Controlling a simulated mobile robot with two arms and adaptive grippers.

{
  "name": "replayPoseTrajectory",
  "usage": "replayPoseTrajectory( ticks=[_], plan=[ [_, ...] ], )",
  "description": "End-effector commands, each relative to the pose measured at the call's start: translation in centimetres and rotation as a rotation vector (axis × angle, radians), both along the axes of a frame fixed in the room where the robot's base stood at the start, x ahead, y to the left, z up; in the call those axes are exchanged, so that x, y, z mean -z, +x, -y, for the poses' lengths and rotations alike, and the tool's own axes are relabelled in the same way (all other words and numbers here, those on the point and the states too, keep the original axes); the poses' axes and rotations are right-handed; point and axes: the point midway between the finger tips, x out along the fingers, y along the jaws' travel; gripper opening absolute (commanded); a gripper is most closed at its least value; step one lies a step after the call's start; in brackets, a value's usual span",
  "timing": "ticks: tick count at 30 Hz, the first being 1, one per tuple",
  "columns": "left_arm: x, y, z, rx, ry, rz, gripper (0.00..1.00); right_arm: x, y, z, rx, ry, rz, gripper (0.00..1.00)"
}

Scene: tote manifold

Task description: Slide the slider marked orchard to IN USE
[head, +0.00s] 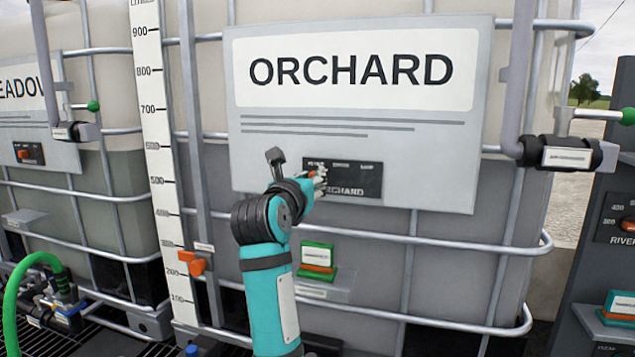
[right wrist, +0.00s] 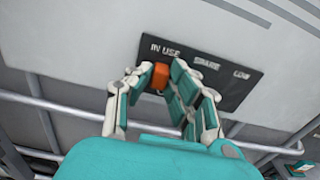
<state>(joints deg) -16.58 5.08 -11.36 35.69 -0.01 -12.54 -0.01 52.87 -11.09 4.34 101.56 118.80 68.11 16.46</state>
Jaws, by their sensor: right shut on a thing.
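The ORCHARD sign (head: 350,125) is on the front of a large caged tote, with a dark slider panel (head: 366,180) at its lower middle. The orange slider knob (right wrist: 160,77) is just below the IN USE label. My right gripper (head: 318,179) is at the left end of the panel. In the right wrist view the right gripper (right wrist: 158,80) is shut on the knob, one finger on each side. My left gripper is not in view.
Horizontal cage bars (head: 400,240) cross the tote. An orange clip (head: 196,263) is at the level gauge (head: 160,160). A MEADOW sign with its own slider (head: 27,153) is at left.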

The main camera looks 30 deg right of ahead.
Motion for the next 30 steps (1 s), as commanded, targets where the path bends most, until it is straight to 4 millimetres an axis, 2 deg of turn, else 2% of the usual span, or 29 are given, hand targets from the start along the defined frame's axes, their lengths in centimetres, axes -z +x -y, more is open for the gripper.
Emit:
replayPoseTrajectory(
  ticks=[3,4,9,16,20,30],
  plan=[
    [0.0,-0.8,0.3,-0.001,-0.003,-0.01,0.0,-0.2,0.1,-0.2,-0.005,-0.002,0.004,0.0],
    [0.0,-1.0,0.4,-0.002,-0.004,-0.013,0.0,-0.2,0.1,-0.1,-0.005,-0.001,0.005,0.19],
    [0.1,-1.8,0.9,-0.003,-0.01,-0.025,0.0,-0.2,0.0,-0.1,-0.003,0.0,0.004,0.4],
    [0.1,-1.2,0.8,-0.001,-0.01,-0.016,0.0,-0.1,-0.1,0.0,0.0,0.0,0.004,0.4],
    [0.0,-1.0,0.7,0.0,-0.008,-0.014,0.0,-0.9,0.0,0.0,0.0,0.001,0.004,0.4],
    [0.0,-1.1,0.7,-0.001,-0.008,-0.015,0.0,-7.2,0.1,-0.2,-0.003,0.002,0.007,0.4]
  ],
)
